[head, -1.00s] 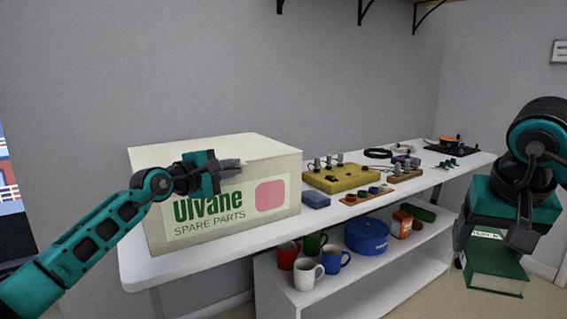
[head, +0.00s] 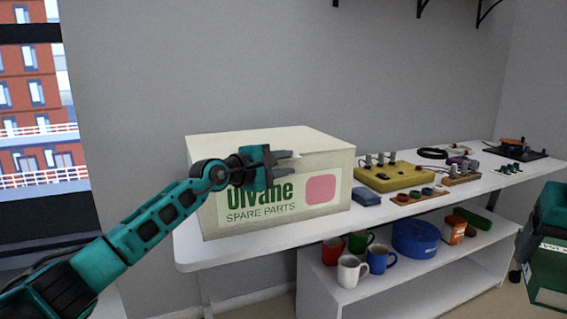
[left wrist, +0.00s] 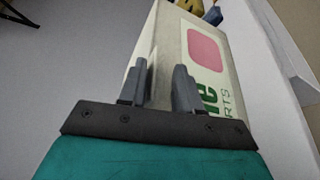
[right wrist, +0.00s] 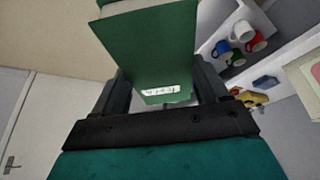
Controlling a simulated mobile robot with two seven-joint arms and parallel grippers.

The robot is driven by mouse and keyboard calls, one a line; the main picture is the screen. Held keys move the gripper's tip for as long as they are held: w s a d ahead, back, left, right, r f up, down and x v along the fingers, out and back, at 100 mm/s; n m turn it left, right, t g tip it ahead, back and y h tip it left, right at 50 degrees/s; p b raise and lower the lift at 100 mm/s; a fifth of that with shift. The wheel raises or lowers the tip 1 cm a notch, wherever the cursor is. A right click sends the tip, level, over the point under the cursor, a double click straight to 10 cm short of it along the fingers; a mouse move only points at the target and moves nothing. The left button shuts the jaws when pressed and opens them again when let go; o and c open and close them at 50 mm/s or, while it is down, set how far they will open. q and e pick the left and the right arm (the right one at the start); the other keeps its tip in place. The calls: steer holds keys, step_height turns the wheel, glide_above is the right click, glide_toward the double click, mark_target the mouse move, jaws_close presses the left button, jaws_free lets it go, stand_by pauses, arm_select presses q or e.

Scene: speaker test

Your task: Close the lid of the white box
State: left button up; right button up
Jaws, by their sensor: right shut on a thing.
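The white box (head: 235,214), printed "Ulvane SPARE PARTS" with a pink square, stands on the left end of the white shelf unit. Its lid (head: 262,141) lies across the top and looks flat; I cannot tell whether it is fully seated. My left gripper (head: 284,164) is open and empty in front of the box's upper front edge, fingers pointing right. The left wrist view shows its fingers (left wrist: 160,88) apart, with the box (left wrist: 172,50) beyond them. My right gripper (right wrist: 162,82) is shut on a green book (right wrist: 150,45), which is partly cut off at the head view's right edge (head: 560,272).
Right of the box are a blue item (head: 367,198), a yellow block with knobs (head: 395,180) and small parts. Several mugs (head: 350,272), a blue round container (head: 415,238) and an orange jar (head: 453,231) stand on the lower shelf. A window (head: 35,100) is at left.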

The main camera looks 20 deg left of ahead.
arm_select(q)
steer(key=shift+a+f, duration=0.1)
steer(key=shift+a, duration=0.05)
